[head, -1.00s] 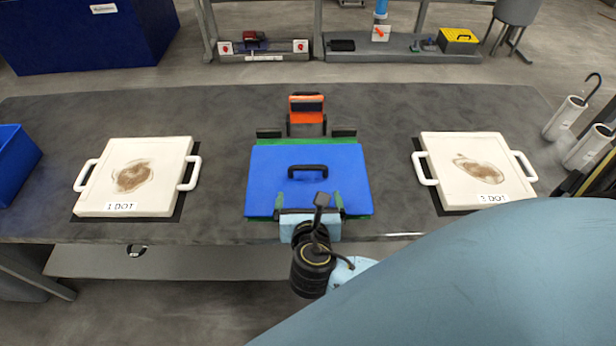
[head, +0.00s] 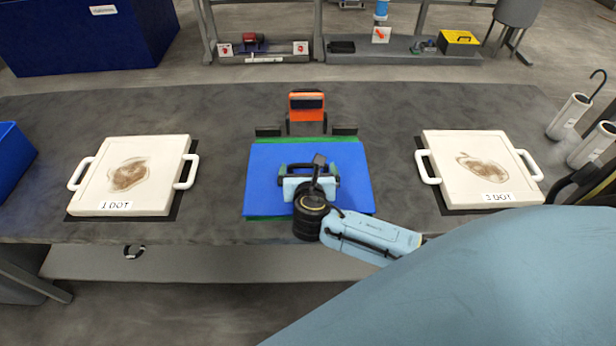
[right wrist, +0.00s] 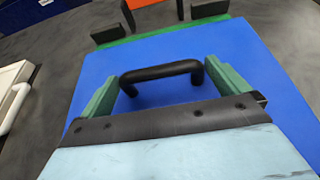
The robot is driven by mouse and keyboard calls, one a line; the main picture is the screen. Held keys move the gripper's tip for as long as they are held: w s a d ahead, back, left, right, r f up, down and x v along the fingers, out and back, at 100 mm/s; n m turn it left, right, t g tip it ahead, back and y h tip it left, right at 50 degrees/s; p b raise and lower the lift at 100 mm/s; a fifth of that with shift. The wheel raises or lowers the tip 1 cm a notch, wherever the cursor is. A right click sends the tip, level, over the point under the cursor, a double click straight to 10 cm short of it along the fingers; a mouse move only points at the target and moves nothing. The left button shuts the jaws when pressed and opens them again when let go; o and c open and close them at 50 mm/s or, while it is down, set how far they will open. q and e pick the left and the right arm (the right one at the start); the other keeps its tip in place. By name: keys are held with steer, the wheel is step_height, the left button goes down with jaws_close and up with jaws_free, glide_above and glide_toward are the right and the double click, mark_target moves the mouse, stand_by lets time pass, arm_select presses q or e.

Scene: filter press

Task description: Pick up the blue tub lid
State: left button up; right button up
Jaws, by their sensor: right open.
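The blue tub lid (head: 265,185) lies flat in the middle of the table, with a black bar handle on top. The handle (right wrist: 160,73) shows clearly in the right wrist view. My right gripper (head: 309,167) is over the lid at the handle. In the right wrist view its two green fingers (right wrist: 168,85) are spread wide, near the two ends of the handle, and hold nothing. Whether the fingers touch the handle cannot be told. My left gripper is not in view.
White filter plates marked "1 DOT" (head: 147,160) and "3 DOT" (head: 456,160) lie left and right on dark mats. An orange device (head: 306,103) stands behind the lid between dark blocks. A blue bin (head: 12,160) is at the far left. Bare table separates these.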

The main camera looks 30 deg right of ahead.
steer(key=c, duration=0.7)
steer(key=shift+r, duration=0.1)
steer(key=shift+c, duration=0.2)
